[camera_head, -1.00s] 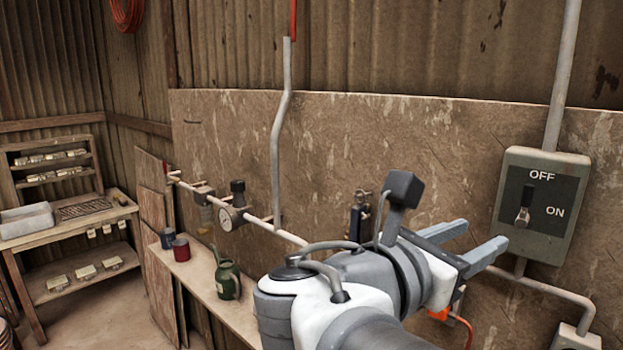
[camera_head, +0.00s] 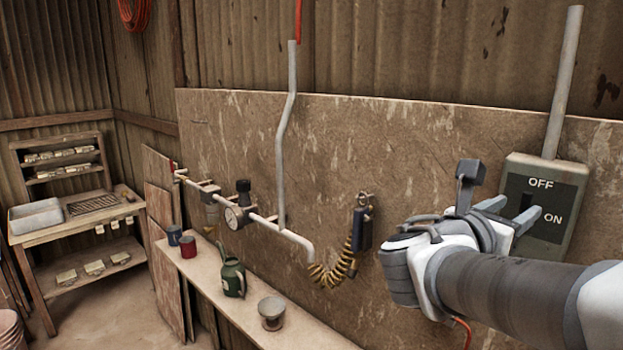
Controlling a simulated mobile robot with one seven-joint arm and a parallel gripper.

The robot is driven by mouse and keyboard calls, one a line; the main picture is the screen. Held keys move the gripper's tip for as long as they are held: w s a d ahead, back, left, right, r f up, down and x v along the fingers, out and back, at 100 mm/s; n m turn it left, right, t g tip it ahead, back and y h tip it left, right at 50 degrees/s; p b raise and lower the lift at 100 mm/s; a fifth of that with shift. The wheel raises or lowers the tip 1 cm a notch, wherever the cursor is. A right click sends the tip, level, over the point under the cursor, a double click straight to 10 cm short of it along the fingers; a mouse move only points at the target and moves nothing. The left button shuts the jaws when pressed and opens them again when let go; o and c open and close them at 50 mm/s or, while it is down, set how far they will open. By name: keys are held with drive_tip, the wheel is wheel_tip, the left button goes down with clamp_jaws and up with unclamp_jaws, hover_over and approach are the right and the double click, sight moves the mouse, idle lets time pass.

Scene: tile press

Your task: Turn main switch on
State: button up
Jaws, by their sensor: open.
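The main switch is a grey-green box (camera_head: 573,178) on the wall panel at the right, with a dark plate marked OFF at the top and ON at the lower right. Its lever is mostly hidden behind my gripper, so I cannot tell its position now. My gripper (camera_head: 518,210) is open, its two blue-grey fingers pointing right in front of the dark plate. The fingertips overlap the lever's area in the picture; I cannot tell whether they touch it.
A grey conduit (camera_head: 565,80) rises from the switch box. A dark handset (camera_head: 362,228) with a coiled yellow hose hangs on the panel. A pipe with a gauge (camera_head: 233,217) runs along the wall. A shelf (camera_head: 245,312) below holds cups and a green can (camera_head: 231,277).

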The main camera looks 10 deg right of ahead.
sight(524, 203)
drive_tip(key=shift+x, duration=1.9)
clamp_jaws()
